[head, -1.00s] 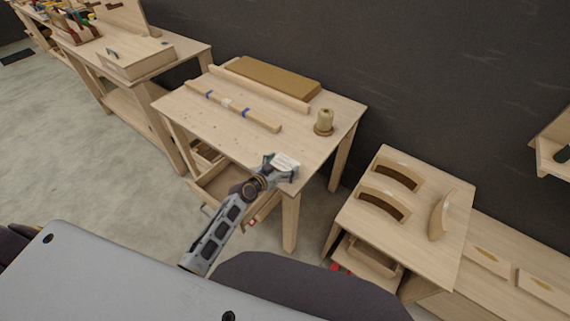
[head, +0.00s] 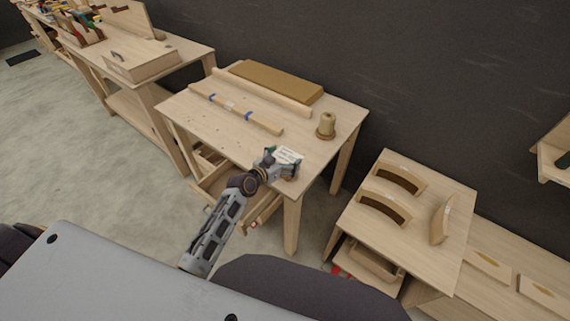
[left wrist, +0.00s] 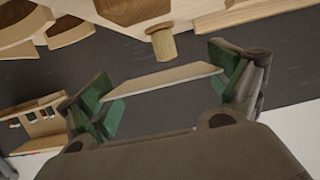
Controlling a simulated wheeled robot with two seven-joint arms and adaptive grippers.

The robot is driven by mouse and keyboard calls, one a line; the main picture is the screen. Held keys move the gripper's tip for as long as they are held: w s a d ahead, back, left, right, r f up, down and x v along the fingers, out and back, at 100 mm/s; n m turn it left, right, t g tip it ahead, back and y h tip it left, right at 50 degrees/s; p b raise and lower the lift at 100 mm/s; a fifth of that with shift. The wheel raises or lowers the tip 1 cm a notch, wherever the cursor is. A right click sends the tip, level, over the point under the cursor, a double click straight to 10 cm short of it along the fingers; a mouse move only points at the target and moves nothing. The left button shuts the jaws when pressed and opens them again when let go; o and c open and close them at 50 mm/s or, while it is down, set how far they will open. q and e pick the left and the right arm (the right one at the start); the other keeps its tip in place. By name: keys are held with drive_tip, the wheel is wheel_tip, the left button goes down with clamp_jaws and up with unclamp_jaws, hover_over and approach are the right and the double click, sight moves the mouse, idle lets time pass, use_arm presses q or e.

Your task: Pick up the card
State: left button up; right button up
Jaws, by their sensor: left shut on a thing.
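The card (head: 289,155) is a small pale sheet with faint print. It sits between the fingers of my left gripper (head: 281,164), over the front right corner of the middle table in the head view. In the left wrist view the card (left wrist: 165,81) spans the gap between the two green-padded fingers of the left gripper (left wrist: 163,86), seen nearly edge-on. The left gripper is shut on it. The card looks raised off the tabletop. My right gripper is not in view.
The middle table (head: 200,118) carries a wooden spool (head: 326,125), a long strip with blue bands (head: 235,108) and a brown block (head: 276,80). An open drawer (head: 215,183) is below. A table with curved wooden forms (head: 383,208) stands to the right.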

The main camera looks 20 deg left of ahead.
sight(285, 158)
use_arm(q)
drive_tip(key=shift+r, duration=1.9)
